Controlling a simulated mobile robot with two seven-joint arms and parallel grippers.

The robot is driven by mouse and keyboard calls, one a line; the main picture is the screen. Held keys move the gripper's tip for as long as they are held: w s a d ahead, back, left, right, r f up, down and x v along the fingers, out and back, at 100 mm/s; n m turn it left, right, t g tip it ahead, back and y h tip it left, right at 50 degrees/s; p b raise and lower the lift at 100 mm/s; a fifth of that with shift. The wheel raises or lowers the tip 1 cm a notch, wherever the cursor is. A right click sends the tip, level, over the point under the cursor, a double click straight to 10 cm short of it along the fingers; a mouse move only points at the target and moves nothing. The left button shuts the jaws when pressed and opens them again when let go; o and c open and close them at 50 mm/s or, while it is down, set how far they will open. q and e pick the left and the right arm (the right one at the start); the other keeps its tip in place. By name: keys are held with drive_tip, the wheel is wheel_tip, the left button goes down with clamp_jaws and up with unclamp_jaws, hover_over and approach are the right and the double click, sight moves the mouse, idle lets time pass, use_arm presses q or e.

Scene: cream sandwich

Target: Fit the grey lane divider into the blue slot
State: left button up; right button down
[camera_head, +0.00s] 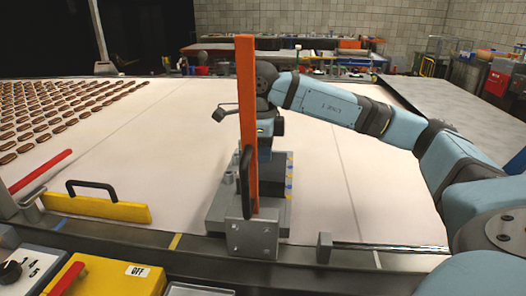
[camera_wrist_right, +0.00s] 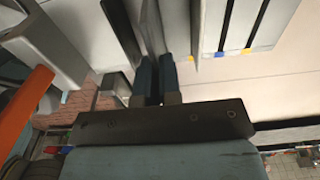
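My right gripper (camera_wrist_right: 156,62) points down over a grey slotted block (camera_head: 220,200), partly behind the orange upright in the head view. In the right wrist view its dark blue fingers are close together around a thin grey plate (camera_wrist_right: 152,25), which seems to be the grey lane divider. The plate stands beside other grey walls of the block. Blue (camera_wrist_right: 221,54) and yellow (camera_wrist_right: 190,55) marks show along the block's edge, to the right of the fingers. Whether the plate sits in a slot is hidden. My left gripper is not in view.
An orange upright (camera_head: 246,90) with a black handle stands in a metal bracket (camera_head: 252,236), close beside my right gripper. A yellow board (camera_head: 95,208) with a black handle is at the left. Rows of brown cookies (camera_head: 45,110) lie on the wide pale belt (camera_head: 150,130).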

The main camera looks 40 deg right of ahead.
sight(262, 167)
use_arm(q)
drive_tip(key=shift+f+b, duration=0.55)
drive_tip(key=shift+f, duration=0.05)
use_arm(e)
drive_tip(key=shift+f, duration=0.9)
